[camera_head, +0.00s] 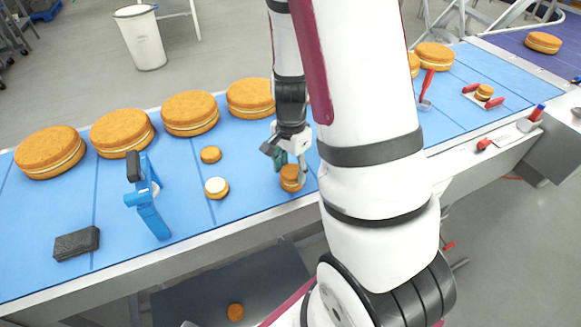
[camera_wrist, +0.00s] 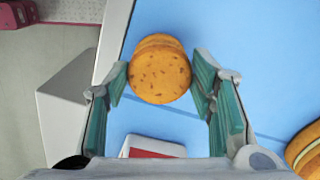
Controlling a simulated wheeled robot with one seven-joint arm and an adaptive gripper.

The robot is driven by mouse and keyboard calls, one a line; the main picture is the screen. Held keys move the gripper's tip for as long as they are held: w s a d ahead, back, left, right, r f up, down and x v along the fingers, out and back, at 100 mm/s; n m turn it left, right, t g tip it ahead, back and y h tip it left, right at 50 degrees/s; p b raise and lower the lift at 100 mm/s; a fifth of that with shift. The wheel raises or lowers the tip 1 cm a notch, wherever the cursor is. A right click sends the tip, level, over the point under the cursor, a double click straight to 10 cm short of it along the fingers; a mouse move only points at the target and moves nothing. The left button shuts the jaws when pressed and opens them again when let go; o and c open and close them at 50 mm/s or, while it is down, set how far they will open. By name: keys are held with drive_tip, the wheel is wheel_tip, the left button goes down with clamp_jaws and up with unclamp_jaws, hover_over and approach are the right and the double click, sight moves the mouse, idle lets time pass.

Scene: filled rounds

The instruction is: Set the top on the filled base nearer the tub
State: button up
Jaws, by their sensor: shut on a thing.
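My gripper (camera_head: 289,160) is shut on a small round golden-brown top (camera_wrist: 160,78), which sits between the two teal fingers in the wrist view. Another small round (camera_wrist: 158,41) shows just behind and under it. In the head view, a round filled base (camera_head: 291,185) shows directly below the held top; I cannot tell whether they touch. A second filled base (camera_head: 216,188), with pale cream on its upper face, lies to the left. A loose small brown round (camera_head: 211,155) lies behind it. I cannot identify the tub for certain; a white item with a red patch (camera_wrist: 153,148) is partly hidden by my gripper.
Several large filled rounds (camera_head: 190,113) line the belt's far side. A blue tool (camera_head: 147,200) and a dark block (camera_head: 77,243) are at left. A small tray with red handles (camera_head: 475,100) holds a small round at right. A white bin (camera_head: 139,40) stands on the floor.

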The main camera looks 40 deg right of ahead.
drive_tip(key=shift+f, duration=0.2)
drive_tip(key=o, duration=1.3)
drive_tip(key=shift+o, duration=0.2)
drive_tip(key=shift+r+p, duration=2.2)
drive_tip(key=shift+r, duration=1.3)
